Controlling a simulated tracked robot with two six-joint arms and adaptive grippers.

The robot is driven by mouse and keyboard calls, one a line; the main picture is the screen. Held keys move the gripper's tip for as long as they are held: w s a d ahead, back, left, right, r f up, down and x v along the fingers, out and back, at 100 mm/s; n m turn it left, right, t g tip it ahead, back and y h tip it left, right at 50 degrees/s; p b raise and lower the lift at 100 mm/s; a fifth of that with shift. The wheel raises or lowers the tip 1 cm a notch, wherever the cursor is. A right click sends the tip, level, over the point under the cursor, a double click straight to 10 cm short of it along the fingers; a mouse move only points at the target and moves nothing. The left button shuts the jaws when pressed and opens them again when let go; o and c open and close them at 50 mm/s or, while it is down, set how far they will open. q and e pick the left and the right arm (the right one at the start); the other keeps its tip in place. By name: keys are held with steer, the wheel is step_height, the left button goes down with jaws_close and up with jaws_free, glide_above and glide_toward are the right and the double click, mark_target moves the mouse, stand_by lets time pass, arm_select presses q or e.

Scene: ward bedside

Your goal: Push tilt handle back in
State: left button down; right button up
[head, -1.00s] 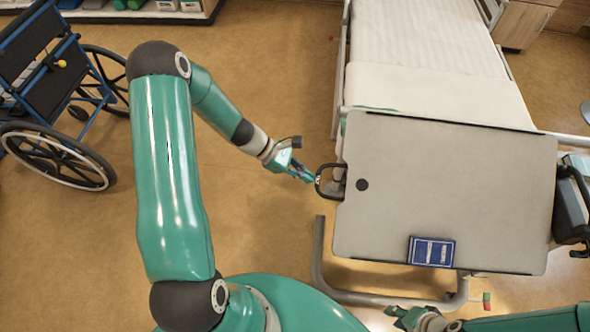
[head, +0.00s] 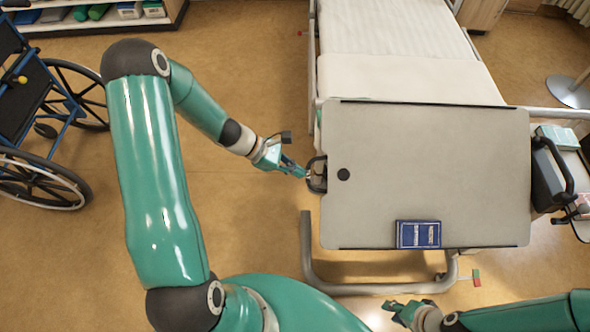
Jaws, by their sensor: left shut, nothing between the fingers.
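The tilt handle (head: 311,174) is a black loop that sticks out a short way from the left edge of the grey overbed tabletop (head: 440,165). My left gripper (head: 303,174) is shut and empty. Its fingertips are at the outer side of the handle and seem to touch it. The inner end of the handle is hidden under the tabletop. My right gripper (head: 392,305) is low in the picture, in front of the table and away from the handle; its finger opening is unclear.
A blue box (head: 418,234) lies near the tabletop's front edge. The bed (head: 405,80) is behind the table. A wheelchair (head: 45,130) stands at the left. A dark device (head: 550,175) is at the table's right. Floor left of the table is clear.

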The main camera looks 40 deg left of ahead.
arm_select(q)
steer(key=shift+s+d, duration=0.1)
steer(key=shift+d, duration=0.3)
steer(key=shift+a, duration=0.1)
steer(key=s+a+r, duration=0.2)
steer(key=a, duration=0.3)
steer(key=s+a+r, duration=0.3)
steer(key=a, duration=0.2)
steer(key=shift+s+a+r+b, duration=0.3)
steer(key=shift+s+r+b, duration=0.05)
steer(key=shift+b, duration=0.1)
